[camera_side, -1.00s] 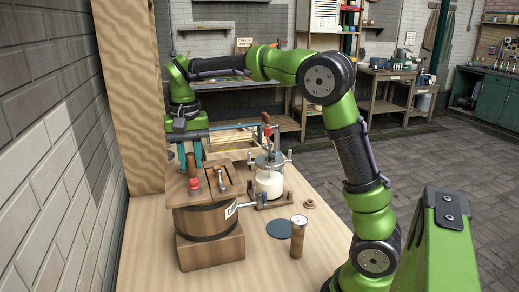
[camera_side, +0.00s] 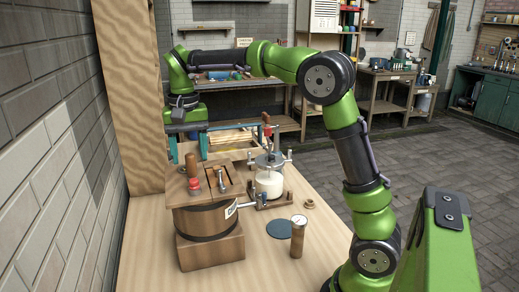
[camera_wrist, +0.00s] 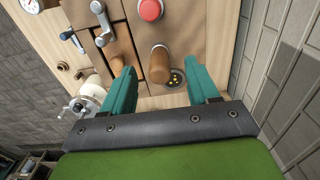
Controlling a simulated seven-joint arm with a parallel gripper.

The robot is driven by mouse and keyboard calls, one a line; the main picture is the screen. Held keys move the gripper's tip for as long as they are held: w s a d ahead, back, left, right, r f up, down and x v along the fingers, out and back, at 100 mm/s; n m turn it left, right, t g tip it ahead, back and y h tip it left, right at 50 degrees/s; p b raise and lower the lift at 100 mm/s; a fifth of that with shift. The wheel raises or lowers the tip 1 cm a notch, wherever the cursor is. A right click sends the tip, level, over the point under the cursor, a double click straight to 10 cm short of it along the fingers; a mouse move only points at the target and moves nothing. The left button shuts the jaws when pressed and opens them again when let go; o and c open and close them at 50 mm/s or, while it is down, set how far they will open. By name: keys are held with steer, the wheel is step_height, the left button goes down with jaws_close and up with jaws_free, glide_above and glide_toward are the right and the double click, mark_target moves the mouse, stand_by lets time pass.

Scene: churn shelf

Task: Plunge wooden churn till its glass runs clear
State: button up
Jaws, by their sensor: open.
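The wooden churn (camera_side: 207,222) stands on the bench at left, dark-banded on a wooden block. Its upright wooden plunger handle (camera_side: 192,166) rises from the lid; it also shows in the wrist view (camera_wrist: 159,65). A small round dark glass (camera_wrist: 177,78) with yellow specks is set in the lid beside the handle, partly hidden by the handle and a finger. My gripper (camera_side: 188,148) is open above the handle. In the wrist view its teal fingers (camera_wrist: 160,83) are wide apart, with the handle's top appearing between them and gaps on both sides.
A red knob (camera_side: 195,184) and a metal crank (camera_side: 220,181) are close by on the lid. A clamped jar of white liquid (camera_side: 269,184) stands right of the churn. A wall is at left.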

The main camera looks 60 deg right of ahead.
steer(key=shift+r, duration=2.55)
steer(key=shift+s+r, duration=0.1)
steer(key=shift+s, duration=0.25)
steer(key=s+a+f+n+t+y, duration=0.1)
steer(key=s+a+f+n+t, duration=0.1)
steer(key=s, duration=0.7)
steer(key=s+a+f+n+t+y, duration=0.1)
steer(key=s+a+f+n+t, duration=0.2)
steer(key=s, duration=0.7)
step_height(320, 180, down, 3)
steer(key=shift+a+f+t, duration=0.1)
steer(key=shift+a+t, duration=0.05)
steer(key=shift+t, duration=0.95)
